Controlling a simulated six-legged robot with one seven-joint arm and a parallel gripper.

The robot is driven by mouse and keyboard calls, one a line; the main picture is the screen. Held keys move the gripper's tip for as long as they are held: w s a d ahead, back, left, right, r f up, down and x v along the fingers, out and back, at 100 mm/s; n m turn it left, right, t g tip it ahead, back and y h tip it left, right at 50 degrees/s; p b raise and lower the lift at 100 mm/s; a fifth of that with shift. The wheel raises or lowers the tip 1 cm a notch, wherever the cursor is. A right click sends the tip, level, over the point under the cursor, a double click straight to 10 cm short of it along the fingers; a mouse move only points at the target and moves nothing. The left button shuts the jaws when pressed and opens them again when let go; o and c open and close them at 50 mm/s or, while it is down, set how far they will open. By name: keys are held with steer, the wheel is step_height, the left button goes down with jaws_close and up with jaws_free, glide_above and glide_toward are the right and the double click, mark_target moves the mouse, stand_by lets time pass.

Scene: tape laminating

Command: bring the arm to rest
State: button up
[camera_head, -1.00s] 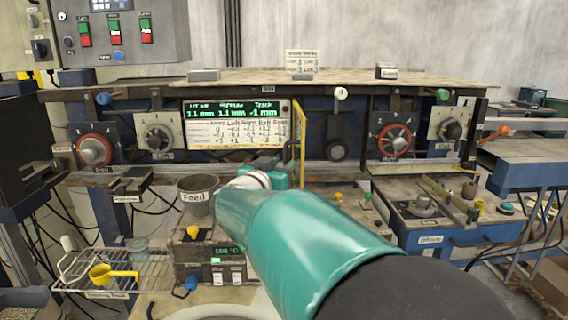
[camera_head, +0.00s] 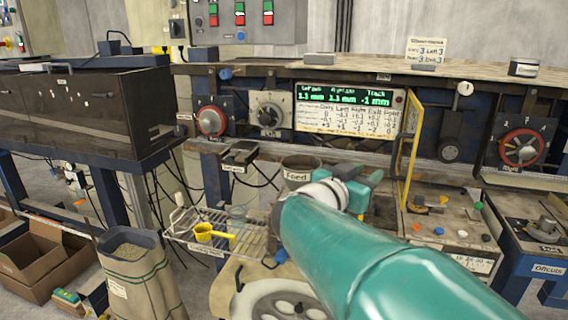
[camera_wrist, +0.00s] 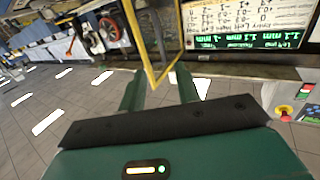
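My teal arm (camera_head: 350,240) reaches from the lower right of the head view toward the machine front. My gripper (camera_head: 368,188) is at its far end, in front of the machine below the display panel and beside the Feed cup (camera_head: 300,168). In the wrist view my gripper (camera_wrist: 160,88) shows two green fingers set apart, with nothing between them but the yellow frame and floor beyond. The gripper is open and empty. The fingertips are partly hidden by the arm in the head view.
A yellow frame (camera_head: 410,150) stands close to the gripper. A wire rack (camera_head: 215,235) holds a yellow scoop (camera_head: 205,232). A dark oven-like box (camera_head: 95,110), a sack (camera_head: 140,275) and cardboard boxes (camera_head: 45,255) are at left. A switch box (camera_head: 240,20) hangs above.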

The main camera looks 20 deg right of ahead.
steer(key=w+a+f+n+t+y, duration=0.1)
steer(key=a+f+n+t+y, duration=0.1)
steer(key=a+n+t+y, duration=1)
steer(key=s+a+f+g+y, duration=0.2)
steer(key=s+f+g, duration=0.5)
steer(key=s, duration=0.2)
steer(key=s+a+f+g+y, duration=0.1)
steer(key=s+a+f+g, duration=0.1)
steer(key=s+f+g, duration=0.5)
steer(key=s+g, duration=0.1)
steer(key=s, duration=0.1)
steer(key=shift+s+f+y, duration=0.3)
steer(key=shift+f+y, duration=0.1)
